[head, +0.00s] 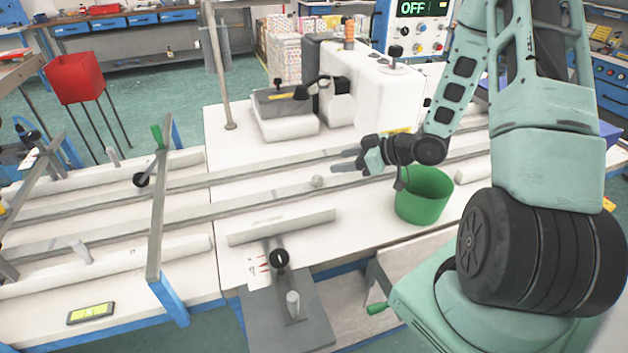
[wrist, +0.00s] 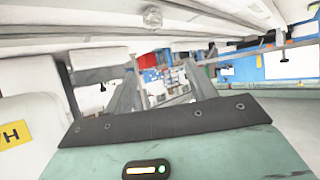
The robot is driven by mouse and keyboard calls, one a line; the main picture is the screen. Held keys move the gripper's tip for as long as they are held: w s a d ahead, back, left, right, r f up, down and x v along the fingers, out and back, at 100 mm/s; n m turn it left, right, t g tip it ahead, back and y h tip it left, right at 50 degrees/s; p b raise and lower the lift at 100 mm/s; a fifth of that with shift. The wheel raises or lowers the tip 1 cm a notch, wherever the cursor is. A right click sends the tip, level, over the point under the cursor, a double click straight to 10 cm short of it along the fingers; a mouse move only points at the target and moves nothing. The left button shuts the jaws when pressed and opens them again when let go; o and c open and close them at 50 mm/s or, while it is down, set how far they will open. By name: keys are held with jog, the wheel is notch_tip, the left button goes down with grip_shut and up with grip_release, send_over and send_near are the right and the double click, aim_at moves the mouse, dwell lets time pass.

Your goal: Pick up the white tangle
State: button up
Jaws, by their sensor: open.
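The white tangle (head: 317,181) is a small greyish-white clump on the white table, next to the long metal rails in front of the sewing machine. It also shows in the wrist view (wrist: 152,16) at the top, beyond my fingertips. My gripper (head: 341,161) is open and empty, reaching left over the table. Its fingertips are just right of the tangle and a little farther back in the picture, apart from it. Both fingers also show in the wrist view (wrist: 160,82), with nothing between them.
A green bin (head: 423,197) stands below my wrist at the right. The white sewing machine (head: 385,98) stands close behind. Long rails (head: 250,203) cross the table. A white bar (head: 282,227) lies in front, and a bare tabletop strip (head: 345,230) is beside it.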

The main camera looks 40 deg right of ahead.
send_near(322, 179)
jog(key=x, duration=0.2)
jog(key=shift+w+a+f, duration=0.15)
jog(key=shift+w+f, duration=0.05)
jog(key=shift+f, duration=0.05)
jog(key=shift+p+x, duration=0.45)
jog(key=shift+x, duration=0.45)
jog(key=p+x, duration=0.1)
jog(key=x, duration=0.4)
jog(key=shift+w+a, duration=0.15)
jog(key=shift+w, duration=0.15)
jog(key=c, duration=1.1)
jog(key=shift+o, duration=0.2)
